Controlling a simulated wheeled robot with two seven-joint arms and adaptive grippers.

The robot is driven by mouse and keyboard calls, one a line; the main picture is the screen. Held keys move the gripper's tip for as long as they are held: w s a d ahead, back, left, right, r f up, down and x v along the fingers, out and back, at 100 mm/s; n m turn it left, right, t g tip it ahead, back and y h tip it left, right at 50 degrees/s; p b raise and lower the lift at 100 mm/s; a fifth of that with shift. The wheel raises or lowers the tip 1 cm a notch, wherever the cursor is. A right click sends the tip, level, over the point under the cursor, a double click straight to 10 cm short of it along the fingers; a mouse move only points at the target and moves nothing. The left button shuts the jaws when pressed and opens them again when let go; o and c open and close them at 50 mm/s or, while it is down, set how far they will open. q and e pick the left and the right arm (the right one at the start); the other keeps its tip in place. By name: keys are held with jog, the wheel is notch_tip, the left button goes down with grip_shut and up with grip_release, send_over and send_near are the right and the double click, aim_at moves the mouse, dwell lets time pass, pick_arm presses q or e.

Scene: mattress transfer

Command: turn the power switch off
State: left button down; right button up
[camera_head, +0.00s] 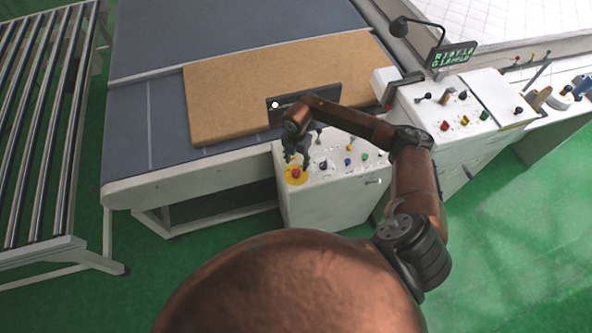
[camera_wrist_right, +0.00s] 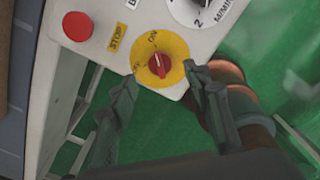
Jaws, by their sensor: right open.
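The power switch (camera_wrist_right: 159,65) is a red rotary knob on a yellow disc marked ON and OFF. In the right wrist view its white mark points up, nearer the ON lettering. In the head view it (camera_head: 296,173) sits at the front left corner of the white control box. My right gripper (camera_head: 298,158) is above that corner, pointing down. My left gripper is not in view.
A red STOP button (camera_wrist_right: 78,26) and a numbered dial (camera_wrist_right: 196,10) share the panel. The white control box (camera_head: 325,205) stands beside the conveyor with a tan mattress (camera_head: 240,90). A second console (camera_head: 460,110) is to the right. A roller rack (camera_head: 40,130) is left.

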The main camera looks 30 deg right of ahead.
aim_at(296, 170)
notch_tip(296, 170, down, 7)
jog(key=shift+a+r+p, duration=0.15)
jog(key=shift+p, duration=0.6)
jog(key=shift+c, duration=0.5)
jog(key=c, duration=1.1)
jog(key=shift+o, duration=0.2)
